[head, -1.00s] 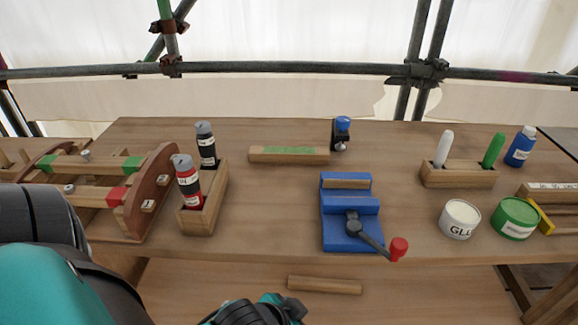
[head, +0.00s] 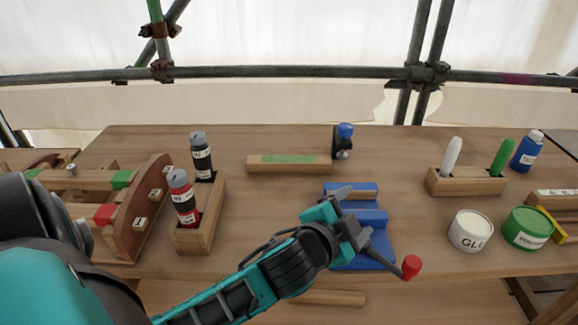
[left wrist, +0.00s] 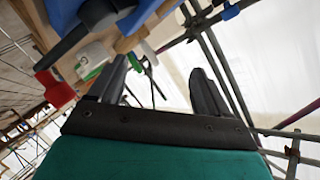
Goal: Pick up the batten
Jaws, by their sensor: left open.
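A wooden batten with a green patch on top (head: 262,166) lies at the back middle of the bench. A second, plain wooden bar (head: 330,298) lies on the lower level, partly hidden by my left arm. A short wooden piece (head: 362,194) sits in the blue vise (head: 380,252). I cannot tell from the pictures which is meant by the batten. My left gripper (head: 342,212) is over the vise, in front of the green-patched batten. In the left wrist view its fingers (left wrist: 160,85) are apart with nothing held between them. My right gripper is not seen.
The vise's red-knobbed handle (head: 411,266) juts out close to my left gripper; the knob shows in the left wrist view (left wrist: 52,90). A bottle holder (head: 196,240) stands left, a marker block (head: 466,184) and glue pot (head: 470,231) right. Bench between bottles and vise is clear.

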